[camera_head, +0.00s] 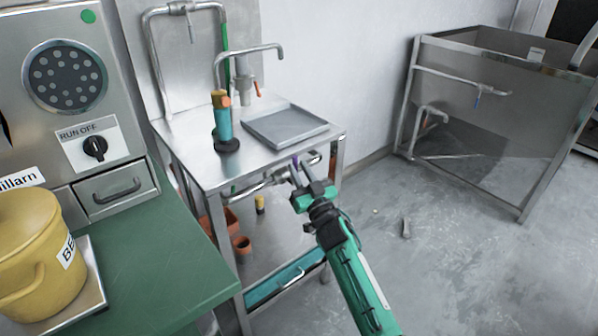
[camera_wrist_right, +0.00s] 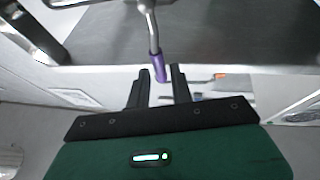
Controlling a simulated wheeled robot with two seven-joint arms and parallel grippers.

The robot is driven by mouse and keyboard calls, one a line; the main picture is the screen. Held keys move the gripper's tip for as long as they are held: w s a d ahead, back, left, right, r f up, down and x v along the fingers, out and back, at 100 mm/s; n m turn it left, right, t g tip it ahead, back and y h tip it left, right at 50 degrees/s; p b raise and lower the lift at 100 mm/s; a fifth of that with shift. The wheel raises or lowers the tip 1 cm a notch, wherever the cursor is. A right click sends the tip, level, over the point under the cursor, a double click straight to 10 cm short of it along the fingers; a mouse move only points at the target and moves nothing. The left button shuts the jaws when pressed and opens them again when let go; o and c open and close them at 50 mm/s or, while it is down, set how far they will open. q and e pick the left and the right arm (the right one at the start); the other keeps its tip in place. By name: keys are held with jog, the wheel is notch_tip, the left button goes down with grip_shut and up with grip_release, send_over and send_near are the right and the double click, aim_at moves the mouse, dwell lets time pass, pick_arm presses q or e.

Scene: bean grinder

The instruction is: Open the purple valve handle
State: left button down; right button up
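The purple valve handle (camera_head: 296,162) is on a metal pipe below the front edge of the steel table. It also shows in the right wrist view (camera_wrist_right: 158,66), hanging from a grey metal stem, with its lower end between my fingertips. My right gripper (camera_head: 303,172) is at the handle. In the right wrist view its two black fingers (camera_wrist_right: 161,76) are apart, with the handle closer to the left finger. I cannot tell whether they touch. My left gripper is not in view.
The steel table (camera_head: 195,165) holds a grey tray (camera_head: 285,127) and a teal bottle (camera_head: 222,125). A green counter (camera_head: 165,255) with a yellow pot (camera_head: 35,250) stands at left. A steel sink (camera_head: 500,100) stands at right, with open floor in front.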

jog(key=shift+w+a+r, duration=0.15)
jog(key=shift+w, duration=0.1)
jog(key=shift+c, duration=0.3)
grip_shut()
